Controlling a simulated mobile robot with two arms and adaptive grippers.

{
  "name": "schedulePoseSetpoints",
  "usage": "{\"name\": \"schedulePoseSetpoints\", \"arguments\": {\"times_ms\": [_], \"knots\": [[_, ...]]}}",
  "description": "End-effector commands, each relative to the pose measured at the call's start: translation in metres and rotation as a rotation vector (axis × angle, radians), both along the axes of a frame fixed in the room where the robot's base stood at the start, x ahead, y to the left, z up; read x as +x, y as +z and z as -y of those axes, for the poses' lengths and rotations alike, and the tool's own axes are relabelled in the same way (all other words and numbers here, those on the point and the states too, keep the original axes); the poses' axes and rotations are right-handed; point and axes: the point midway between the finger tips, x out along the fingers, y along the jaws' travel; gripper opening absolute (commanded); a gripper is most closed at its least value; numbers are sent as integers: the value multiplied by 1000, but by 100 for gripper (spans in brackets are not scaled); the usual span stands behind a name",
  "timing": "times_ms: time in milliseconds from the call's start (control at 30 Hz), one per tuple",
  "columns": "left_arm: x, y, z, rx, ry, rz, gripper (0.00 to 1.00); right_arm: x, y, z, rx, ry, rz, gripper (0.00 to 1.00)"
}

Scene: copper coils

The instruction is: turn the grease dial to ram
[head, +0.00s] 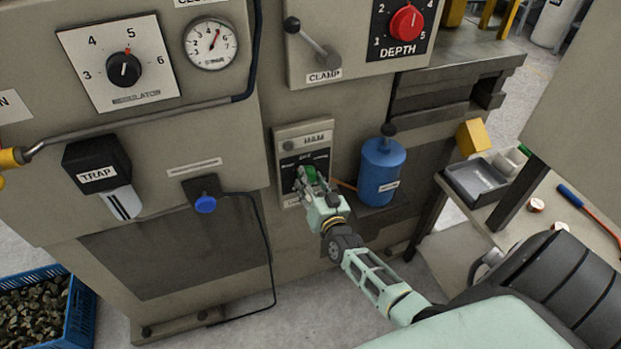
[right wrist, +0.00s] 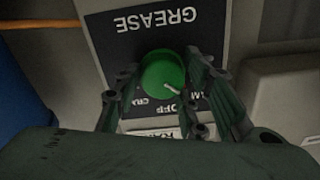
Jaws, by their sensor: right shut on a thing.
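The grease dial (right wrist: 163,74) is a round green knob with a short white pointer mark, on a dark plate lettered GREASE (right wrist: 160,30), upside down in the right wrist view. The mark points down and right there, between OFF and a partly hidden label ending in M. A label starting CRA is on the other side. In the head view the dial (head: 309,171) is partly covered by my right gripper (head: 307,179). My right gripper (right wrist: 166,85) is shut on the dial, one finger on each side. My left gripper is out of view.
A blue grease bottle (head: 379,172) stands close right of the dial panel. A clamp lever (head: 313,41) and red depth knob (head: 406,22) are above. A side table (head: 531,228) stands at the right.

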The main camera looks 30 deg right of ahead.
Motion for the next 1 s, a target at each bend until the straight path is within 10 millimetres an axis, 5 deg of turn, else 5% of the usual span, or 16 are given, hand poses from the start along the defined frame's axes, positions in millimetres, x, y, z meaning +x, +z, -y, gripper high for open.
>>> {"name": "schedulePoseSetpoints", "arguments": {"times_ms": [400, 1000], "knots": [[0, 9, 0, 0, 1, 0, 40, -3, -3, 4, -221, -6, -63, 11], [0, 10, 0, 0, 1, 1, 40, -3, -2, 5, -271, -7, -72, 11]]}}
